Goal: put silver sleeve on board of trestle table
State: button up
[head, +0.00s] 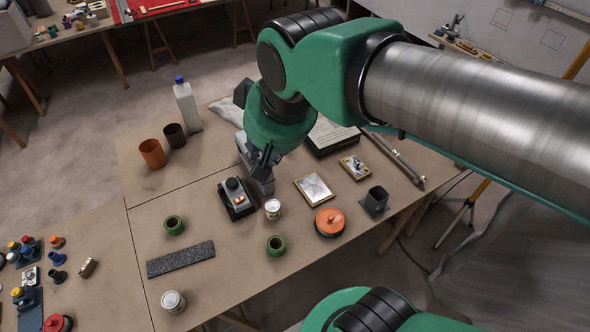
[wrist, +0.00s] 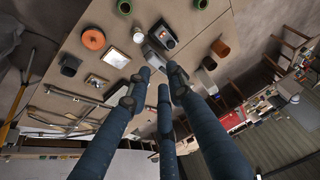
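A grey, silvery block-like piece (head: 262,181), which may be the silver sleeve, is just below my gripper (head: 256,158) in the head view, low over or on the board of the trestle table (head: 150,215). In the wrist view this grey piece (wrist: 152,57) shows just beyond the tips of my three dark fingers (wrist: 160,76). The fingertips stand a little apart around its near end. I cannot tell whether they grip it. My arm hides part of the table behind.
Close by are a black sander-like tool (head: 236,198), a small white can (head: 272,208), a framed plate (head: 314,189) and an orange disc (head: 329,222). A dark square cup (head: 376,199) stands right. The board's left front has free room around a dark strip (head: 181,259).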

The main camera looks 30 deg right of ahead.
jog(key=s+d+f, duration=0.2)
jog(key=s+d, duration=0.1)
jog(key=s, duration=0.3)
jog(key=shift+d+h, duration=0.3)
jog(key=shift+d, duration=0.1)
jog(key=shift+f, duration=0.15)
notch_tip(320, 180, down, 7)
jog(key=b, duration=0.7)
jog(key=shift+f, duration=0.15)
jog(key=shift+f+b, duration=0.1)
jog(key=shift+b, duration=0.2)
dwell(1.8)
